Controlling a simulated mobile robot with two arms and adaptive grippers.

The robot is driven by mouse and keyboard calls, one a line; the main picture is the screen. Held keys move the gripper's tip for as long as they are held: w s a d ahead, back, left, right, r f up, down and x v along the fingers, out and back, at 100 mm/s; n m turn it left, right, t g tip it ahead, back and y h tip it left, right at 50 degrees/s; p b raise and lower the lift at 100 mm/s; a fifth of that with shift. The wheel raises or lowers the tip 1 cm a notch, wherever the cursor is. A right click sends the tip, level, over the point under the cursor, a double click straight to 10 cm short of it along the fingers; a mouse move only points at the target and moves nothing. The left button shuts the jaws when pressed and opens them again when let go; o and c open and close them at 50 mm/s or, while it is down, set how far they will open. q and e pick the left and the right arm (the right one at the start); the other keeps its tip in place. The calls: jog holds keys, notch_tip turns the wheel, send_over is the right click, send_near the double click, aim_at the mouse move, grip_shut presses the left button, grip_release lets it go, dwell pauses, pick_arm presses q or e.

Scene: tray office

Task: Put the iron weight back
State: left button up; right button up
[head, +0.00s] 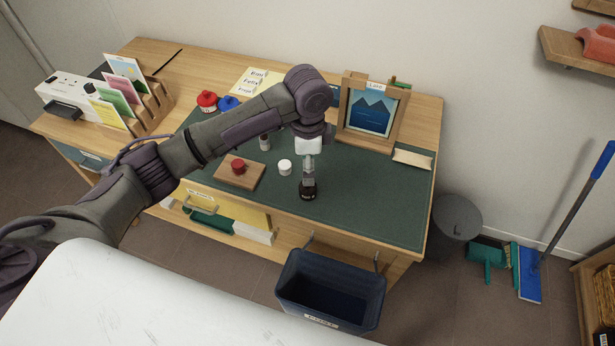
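My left arm comes in from the left and reaches over the green desk mat (375,205). My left gripper (308,188) points down above the front middle of the mat. A dark, rounded shape shows at its tip; I cannot tell whether this is the iron weight or the gripper's own fingers, nor whether they are open or shut. A small grey upright piece (265,143) stands behind and left of the gripper, partly under the arm. A white round piece (285,167) lies just left of the gripper. My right gripper is not in view.
A wooden board (250,178) with a red knob-like piece (238,166) lies left. Red (207,100) and blue (229,103) pieces stand farther back. A framed picture (370,112) stands behind the gripper. A dark bin (332,290) hangs at the desk front. The mat's right side is mostly clear.

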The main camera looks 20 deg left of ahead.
pick_arm(q)
jog(key=shift+r, duration=1.8)
jog(key=shift+a, duration=0.1)
